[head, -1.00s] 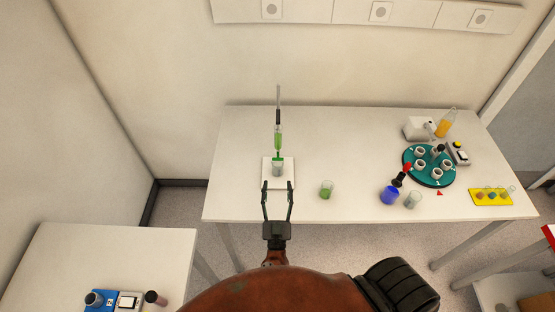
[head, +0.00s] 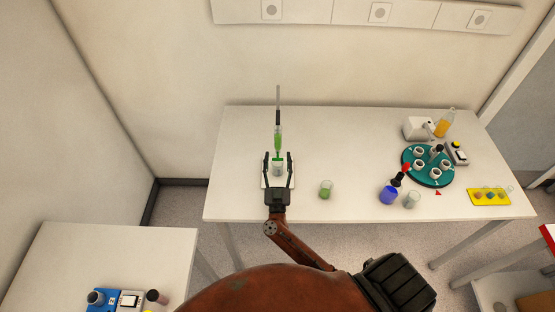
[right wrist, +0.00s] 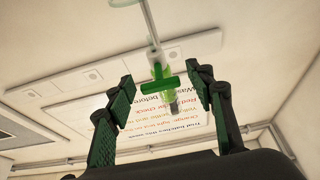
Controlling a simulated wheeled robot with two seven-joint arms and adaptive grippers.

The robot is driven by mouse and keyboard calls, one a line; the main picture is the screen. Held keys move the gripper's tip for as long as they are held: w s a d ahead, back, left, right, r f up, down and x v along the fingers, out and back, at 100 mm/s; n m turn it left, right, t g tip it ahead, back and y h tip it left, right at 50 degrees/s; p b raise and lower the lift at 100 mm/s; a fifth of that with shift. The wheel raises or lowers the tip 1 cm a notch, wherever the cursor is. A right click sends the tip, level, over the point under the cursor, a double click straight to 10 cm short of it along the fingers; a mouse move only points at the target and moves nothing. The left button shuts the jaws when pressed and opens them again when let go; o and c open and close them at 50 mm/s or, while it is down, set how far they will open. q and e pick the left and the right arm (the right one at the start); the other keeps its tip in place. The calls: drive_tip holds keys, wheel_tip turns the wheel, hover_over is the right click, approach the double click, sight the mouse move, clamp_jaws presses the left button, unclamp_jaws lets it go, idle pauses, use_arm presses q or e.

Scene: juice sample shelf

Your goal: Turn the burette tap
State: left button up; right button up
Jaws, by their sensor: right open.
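The burette (head: 278,135) stands upright at the back left of the white table, with green liquid in its lower part. Its green tap (right wrist: 158,88) shows as a cross shape in the right wrist view. A small beaker (head: 277,168) stands below it on a white base plate (head: 266,184). My right gripper (head: 278,160) is open, with one finger on each side of the burette's lower end and beaker. In the right wrist view the tap appears between the fingertips (right wrist: 161,80), with a gap on both sides. My left gripper is not in view.
A beaker of green liquid (head: 326,189) stands to the right of the base plate. The table's left side is clear.

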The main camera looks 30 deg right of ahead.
drive_tip(key=shift+c, duration=0.2)
drive_tip(key=c, duration=1.1)
drive_tip(key=m+h+p, duration=0.1)
drive_tip(key=m, duration=0.2)
drive_tip(key=shift+a+r+g, duration=0.1)
drive_tip(key=shift+g, duration=0.3)
drive_tip(key=m+g+h, duration=0.1)
drive_tip(key=m, duration=0.1)
drive_tip(key=m+h+p, duration=0.1)
drive_tip(key=m, duration=0.1)
drive_tip(key=shift+m+g, duration=0.3)
drive_tip(key=shift+g, duration=0.1)
drive_tip(key=shift+c, duration=0.3)
drive_tip(key=o, duration=1.2)
drive_tip(key=shift+n, duration=0.4)
